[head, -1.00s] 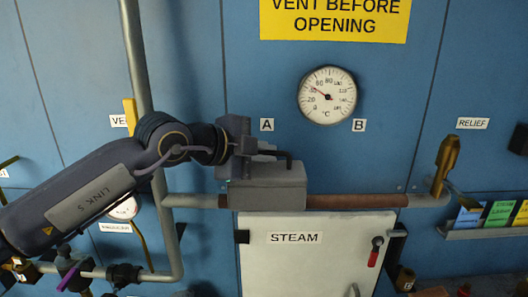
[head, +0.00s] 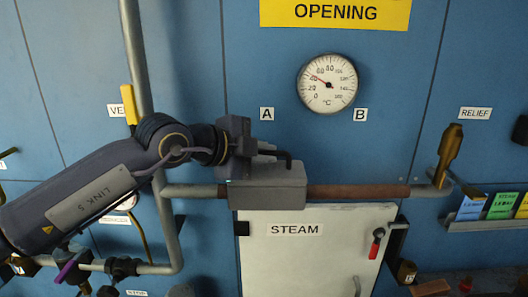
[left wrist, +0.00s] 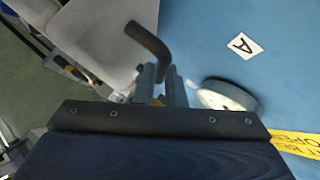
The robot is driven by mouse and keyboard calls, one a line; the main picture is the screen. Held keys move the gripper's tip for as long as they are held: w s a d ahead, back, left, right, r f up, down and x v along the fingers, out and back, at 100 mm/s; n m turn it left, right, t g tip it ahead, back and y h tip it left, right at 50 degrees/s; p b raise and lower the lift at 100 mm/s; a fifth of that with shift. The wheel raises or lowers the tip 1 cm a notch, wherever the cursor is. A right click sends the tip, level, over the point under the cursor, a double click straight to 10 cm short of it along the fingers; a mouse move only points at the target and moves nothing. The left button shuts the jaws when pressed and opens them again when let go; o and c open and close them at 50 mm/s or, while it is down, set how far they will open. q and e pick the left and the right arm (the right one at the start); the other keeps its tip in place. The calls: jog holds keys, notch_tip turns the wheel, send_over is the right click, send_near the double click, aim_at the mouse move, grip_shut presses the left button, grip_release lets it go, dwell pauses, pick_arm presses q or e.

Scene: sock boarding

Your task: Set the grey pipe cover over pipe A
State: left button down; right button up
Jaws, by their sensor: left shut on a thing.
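The grey pipe cover (head: 267,195) is a box with a bent black handle (head: 288,160). In the head view it sits in front of the horizontal pipe (head: 358,191) below label A (head: 267,114), hiding that stretch. I cannot tell whether it is seated. My left gripper (head: 262,152) is above the cover, shut on its handle. In the left wrist view, the handle (left wrist: 148,42) runs down to the gripper fingers (left wrist: 168,88), with the grey cover (left wrist: 95,40) behind. My right gripper is not in view.
A steam door (head: 305,255) with a red-handled lever (head: 376,242) lies just below the pipe. A round gauge (head: 327,83) is above; a brass relief valve (head: 449,150) stands at right. A vertical pipe (head: 137,65) runs up at left.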

pick_arm(q)
jog(key=shift+f+b, duration=0.75)
jog(key=shift+f, duration=0.35)
jog(key=c, duration=1.4)
grip_release()
jog(key=shift+c, duration=0.2)
jog(key=b+v, duration=0.2)
jog(key=v, duration=0.6)
